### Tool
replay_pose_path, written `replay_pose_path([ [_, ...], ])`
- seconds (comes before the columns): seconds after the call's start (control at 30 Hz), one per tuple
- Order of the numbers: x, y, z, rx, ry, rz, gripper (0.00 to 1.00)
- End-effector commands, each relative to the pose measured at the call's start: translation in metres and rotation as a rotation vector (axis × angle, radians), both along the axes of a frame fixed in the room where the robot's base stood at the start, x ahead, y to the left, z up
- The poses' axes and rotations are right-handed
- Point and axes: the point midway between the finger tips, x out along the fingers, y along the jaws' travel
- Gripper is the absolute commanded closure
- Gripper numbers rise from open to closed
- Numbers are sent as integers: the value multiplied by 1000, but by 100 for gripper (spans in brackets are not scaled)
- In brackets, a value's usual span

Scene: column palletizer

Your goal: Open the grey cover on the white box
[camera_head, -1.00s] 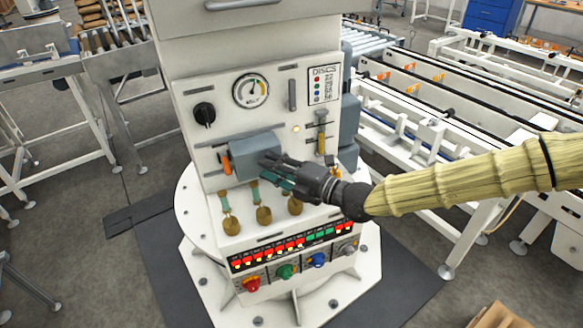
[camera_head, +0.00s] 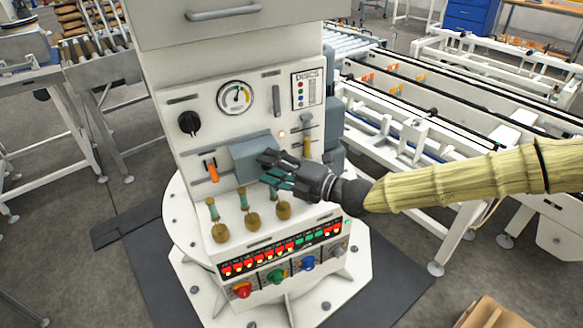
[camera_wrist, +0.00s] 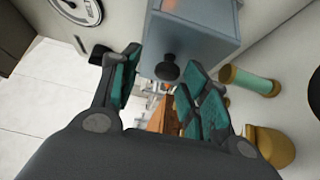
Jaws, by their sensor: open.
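The grey cover (camera_head: 247,158) is a blue-grey box shape on the front panel of the white box (camera_head: 165,110). It looks closed. In the wrist view the cover (camera_wrist: 195,35) fills the top middle, and a round black knob (camera_wrist: 167,69) sticks out from it. My gripper (camera_head: 270,168) is at the cover's right front side. In the wrist view my gripper (camera_wrist: 160,78) is open, with one teal-padded finger left of the knob and the other to its right. I cannot tell whether either finger touches the knob. My fingers hide part of the cover in the head view.
An orange-handled switch (camera_head: 212,171) sits left of the cover. A dial gauge (camera_head: 235,98) and black rotary knob (camera_head: 189,123) are above. Lit switches (camera_head: 285,248) and coloured knobs line the lower front.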

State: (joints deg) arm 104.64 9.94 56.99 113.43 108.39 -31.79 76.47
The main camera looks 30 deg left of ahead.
Motion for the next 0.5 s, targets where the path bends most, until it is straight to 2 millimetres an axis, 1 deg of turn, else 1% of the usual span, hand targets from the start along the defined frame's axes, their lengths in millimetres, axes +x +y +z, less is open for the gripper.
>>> replay_pose_path([
  [0.17,1,-5,-2,-2,1,-1,55],
  [0.27,1,-13,-2,-2,2,-1,55],
  [0.5,0,-44,-1,-1,3,0,55],
])
